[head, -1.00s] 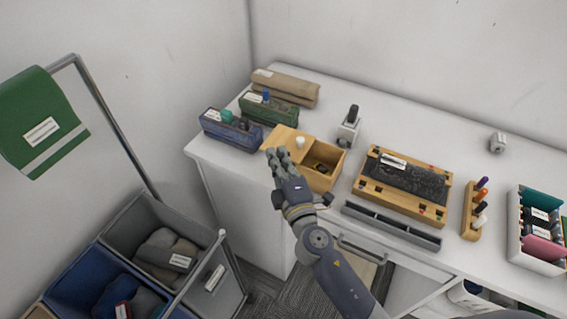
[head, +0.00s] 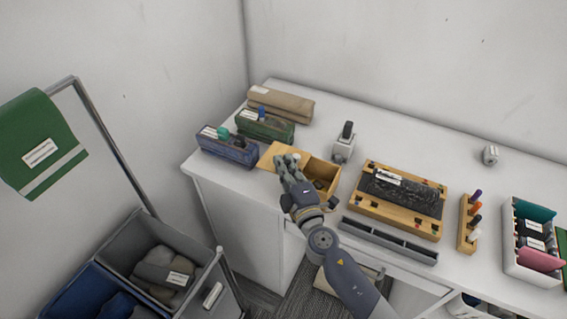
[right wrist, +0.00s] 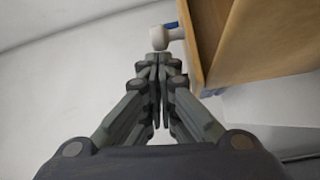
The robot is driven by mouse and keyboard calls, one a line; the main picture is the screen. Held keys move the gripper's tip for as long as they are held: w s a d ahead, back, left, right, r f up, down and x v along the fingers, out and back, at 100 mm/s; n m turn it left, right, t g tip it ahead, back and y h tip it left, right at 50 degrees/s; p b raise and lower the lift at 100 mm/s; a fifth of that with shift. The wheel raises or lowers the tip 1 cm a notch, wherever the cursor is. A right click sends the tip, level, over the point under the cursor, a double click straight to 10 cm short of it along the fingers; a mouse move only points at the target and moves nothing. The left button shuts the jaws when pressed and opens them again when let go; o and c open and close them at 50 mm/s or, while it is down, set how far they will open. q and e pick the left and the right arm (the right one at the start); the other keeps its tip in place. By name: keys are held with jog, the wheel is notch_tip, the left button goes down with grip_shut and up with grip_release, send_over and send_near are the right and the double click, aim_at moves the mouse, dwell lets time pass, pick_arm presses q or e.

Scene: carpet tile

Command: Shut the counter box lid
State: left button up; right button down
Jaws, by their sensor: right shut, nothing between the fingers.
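The wooden counter box (head: 326,172) stands near the left front of the white counter. Its flat wooden lid (head: 267,157) sits to the left, leaving the right part of the box open. A white knob (head: 296,156) on the lid is partly hidden by my right gripper (head: 284,160). My right gripper is shut and empty, its fingertips beside the knob. In the right wrist view, the knob (right wrist: 158,38) is just beyond the closed fingertips (right wrist: 158,58), and the wooden box side (right wrist: 255,40) is at right. Whether fingers touch the knob I cannot tell. My left gripper is not visible.
Blue (head: 226,148) and green (head: 265,125) bins stand behind the lid's left side. A stamp-like object (head: 343,143) is behind the box. A wooden tray (head: 360,205) and a grey trough (head: 388,240) lie to the right. A laundry cart (head: 150,235) stands at lower left.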

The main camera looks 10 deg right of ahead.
jog(key=s+d+b, duration=0.1)
jog(key=s+d, duration=0.4)
jog(key=d, duration=0.3)
jog(key=shift+s+b, duration=0.25)
jog(key=shift+b, duration=0.1)
jog(key=shift+d, duration=0.1)
